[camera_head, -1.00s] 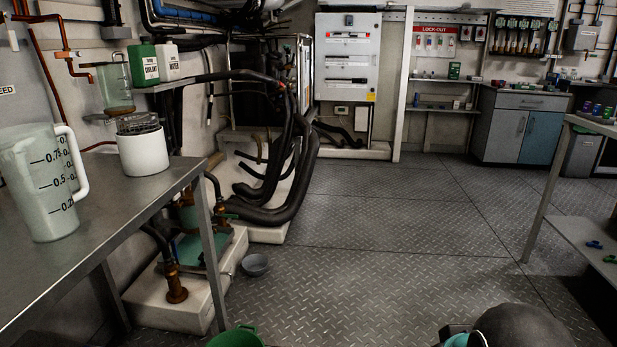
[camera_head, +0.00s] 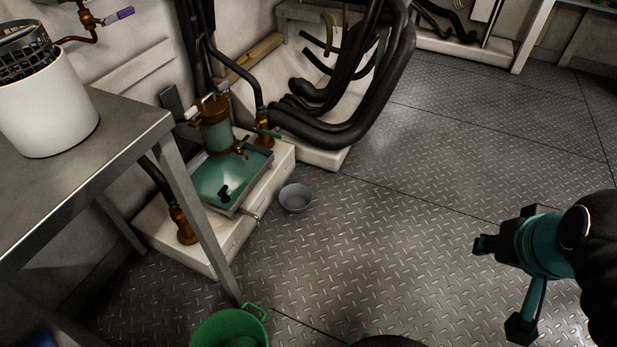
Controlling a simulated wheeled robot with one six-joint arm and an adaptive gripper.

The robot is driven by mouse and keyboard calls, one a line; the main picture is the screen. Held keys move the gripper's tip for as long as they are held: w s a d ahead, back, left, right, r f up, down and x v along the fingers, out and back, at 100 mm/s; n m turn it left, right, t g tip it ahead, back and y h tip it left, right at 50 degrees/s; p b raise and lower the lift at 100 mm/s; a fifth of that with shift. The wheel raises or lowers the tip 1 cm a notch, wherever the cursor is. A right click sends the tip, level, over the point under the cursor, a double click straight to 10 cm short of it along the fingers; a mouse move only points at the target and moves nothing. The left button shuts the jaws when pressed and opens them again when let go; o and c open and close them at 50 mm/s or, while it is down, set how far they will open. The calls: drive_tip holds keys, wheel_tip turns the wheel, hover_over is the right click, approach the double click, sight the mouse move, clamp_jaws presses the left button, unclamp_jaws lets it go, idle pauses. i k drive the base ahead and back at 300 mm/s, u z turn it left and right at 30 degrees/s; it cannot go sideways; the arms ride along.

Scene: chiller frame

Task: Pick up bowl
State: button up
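A small grey bowl (camera_head: 296,198) sits upright on the metal tread-plate floor, just right of the white plinth that carries a green tray. It looks empty. My gripper (camera_head: 500,285) shows at the right of the view, teal and black, with its two fingers spread apart and nothing visible between them. It is well to the right of the bowl and apart from it.
A metal table (camera_head: 120,125) with a white pot (camera_head: 45,110) stands at the left. A green bucket (camera_head: 232,328) is on the floor at the bottom. The white plinth (camera_head: 225,245) and black hoses (camera_head: 350,125) border the bowl's area. Floor right of the bowl is clear.

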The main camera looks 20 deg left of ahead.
sight(295, 198)
drive_tip(key=i, duration=2.9)
drive_tip(key=u, duration=4.5)
